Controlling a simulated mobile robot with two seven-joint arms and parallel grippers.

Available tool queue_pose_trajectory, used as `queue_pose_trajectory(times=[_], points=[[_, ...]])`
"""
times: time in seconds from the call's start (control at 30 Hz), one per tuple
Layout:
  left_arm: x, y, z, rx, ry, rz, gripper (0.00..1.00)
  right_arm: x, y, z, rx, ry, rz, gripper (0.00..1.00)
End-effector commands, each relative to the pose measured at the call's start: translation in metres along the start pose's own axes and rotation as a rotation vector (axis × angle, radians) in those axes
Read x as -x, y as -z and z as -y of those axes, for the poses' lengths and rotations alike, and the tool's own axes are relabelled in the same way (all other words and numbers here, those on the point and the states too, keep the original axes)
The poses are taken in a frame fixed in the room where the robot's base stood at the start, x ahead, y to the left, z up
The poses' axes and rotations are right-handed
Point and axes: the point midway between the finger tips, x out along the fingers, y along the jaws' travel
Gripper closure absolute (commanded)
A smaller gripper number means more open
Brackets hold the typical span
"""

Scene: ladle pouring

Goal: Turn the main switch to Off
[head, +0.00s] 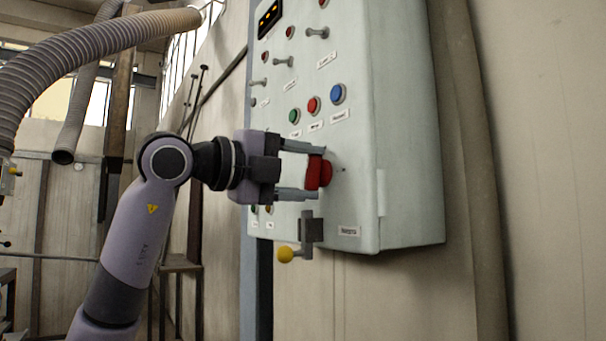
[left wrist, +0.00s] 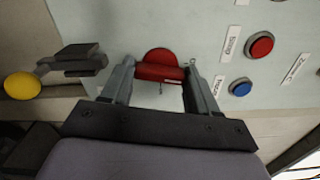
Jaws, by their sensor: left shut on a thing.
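The main switch is a red rotary knob (head: 319,172) on the front of a pale grey-green control cabinet (head: 400,150). My left gripper (head: 305,171) reaches in from the left with one finger above the knob and one below, shut on it. In the left wrist view the red knob (left wrist: 160,68) sits between the two fingertips (left wrist: 158,72), with its bar lying across from finger to finger. The knob's position marks are too small to read. My right gripper is not in view.
A lever with a yellow ball (head: 286,254) sticks out below the knob. Green, red and blue buttons (head: 338,94) sit above it, with toggle switches (head: 317,33) higher up. A grey corrugated hose (head: 90,45) hangs at the upper left.

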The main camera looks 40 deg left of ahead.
Motion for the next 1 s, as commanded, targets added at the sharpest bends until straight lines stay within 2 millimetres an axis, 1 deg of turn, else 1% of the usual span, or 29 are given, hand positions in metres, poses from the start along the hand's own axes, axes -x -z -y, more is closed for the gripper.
queue_pose_trajectory(times=[0.2,0.4,0.97,1.0], points=[[0.0002,0.0,-0.0003,0.129,0.0,0.001,0.71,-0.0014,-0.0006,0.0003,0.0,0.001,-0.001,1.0],[0.0001,-0.0001,-0.0002,0.196,0.0,0.001,0.71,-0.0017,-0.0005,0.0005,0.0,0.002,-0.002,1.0],[0.0001,-0.0003,-0.0001,0.228,-0.001,0.001,0.71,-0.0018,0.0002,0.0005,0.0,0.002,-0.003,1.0],[0.0001,-0.0003,-0.0001,0.228,-0.001,0.001,0.34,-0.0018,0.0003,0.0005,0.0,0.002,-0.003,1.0]])
